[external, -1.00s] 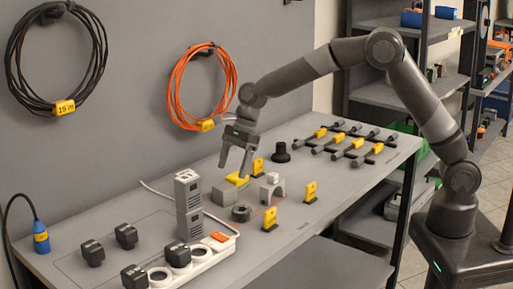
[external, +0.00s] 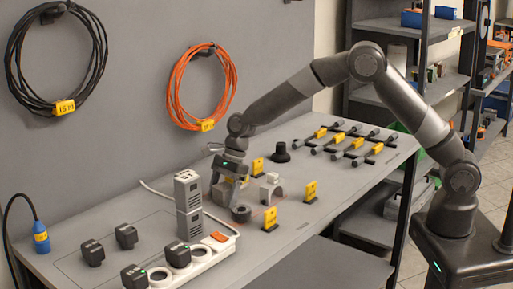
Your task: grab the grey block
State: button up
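A grey block (external: 222,196) sits on the grey workbench, left of the middle of the cluster of small pieces. My gripper (external: 228,188) is lowered over it, pointing down, with its fingers spread around the block area. The block is largely hidden behind the fingers. I cannot tell whether the fingers touch it or are closed on it. A yellow piece beside or on the block is mostly covered by the gripper. A lighter grey arched piece (external: 271,191) with a small pale block (external: 272,177) stands just right of my gripper.
A grey tower (external: 189,206) stands close on the left, behind a white power strip (external: 205,256). A dark ring (external: 241,213) lies just in front. Yellow upright markers (external: 270,217) surround the cluster. A black knob (external: 281,152) and a dark rack (external: 350,144) are behind right. The front right bench is clear.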

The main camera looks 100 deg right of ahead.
jog(key=c, duration=1)
jog(key=shift+r, duration=0.15)
